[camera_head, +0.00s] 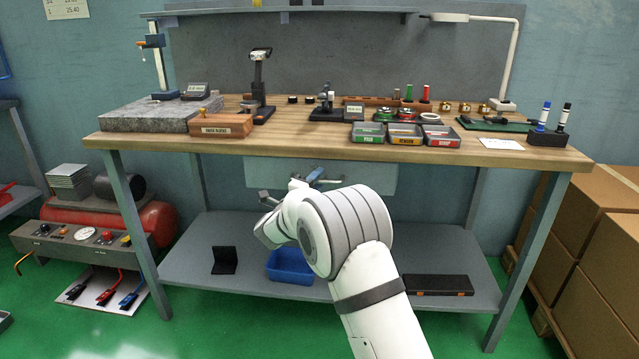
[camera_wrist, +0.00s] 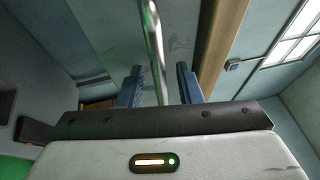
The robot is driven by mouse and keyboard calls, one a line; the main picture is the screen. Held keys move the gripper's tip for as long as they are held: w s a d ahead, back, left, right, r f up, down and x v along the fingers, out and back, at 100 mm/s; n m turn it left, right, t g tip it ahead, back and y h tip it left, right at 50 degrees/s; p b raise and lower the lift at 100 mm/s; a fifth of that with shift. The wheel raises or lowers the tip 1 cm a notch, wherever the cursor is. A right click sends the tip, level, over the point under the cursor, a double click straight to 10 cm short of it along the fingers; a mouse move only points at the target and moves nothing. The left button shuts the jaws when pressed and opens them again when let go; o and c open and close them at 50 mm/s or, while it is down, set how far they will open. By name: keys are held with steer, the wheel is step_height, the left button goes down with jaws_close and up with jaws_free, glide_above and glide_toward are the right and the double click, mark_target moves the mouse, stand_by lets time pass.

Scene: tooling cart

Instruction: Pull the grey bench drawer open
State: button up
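The grey bench drawer (camera_head: 372,177) hangs under the wooden benchtop, its front seen face-on and looking closed. My arm covers part of it. Its metal bar handle (camera_wrist: 153,40) shows in the wrist view, running in between my fingers. My gripper (camera_wrist: 159,82) is open, with one dark blue finger on each side of the bar and a visible gap to each finger. In the head view my gripper (camera_head: 313,178) is at the drawer front, partly hidden by my wrist. Whether the bar touches the palm cannot be told.
The wooden benchtop (camera_head: 300,146) above holds several tools and small trays. The lower shelf (camera_head: 205,255) bears a blue bin (camera_head: 290,266) and a dark flat case (camera_head: 438,285). Cardboard boxes (camera_head: 600,245) stand at right, a red compressor (camera_head: 160,228) at left.

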jaws_close()
stand_by(0.4)
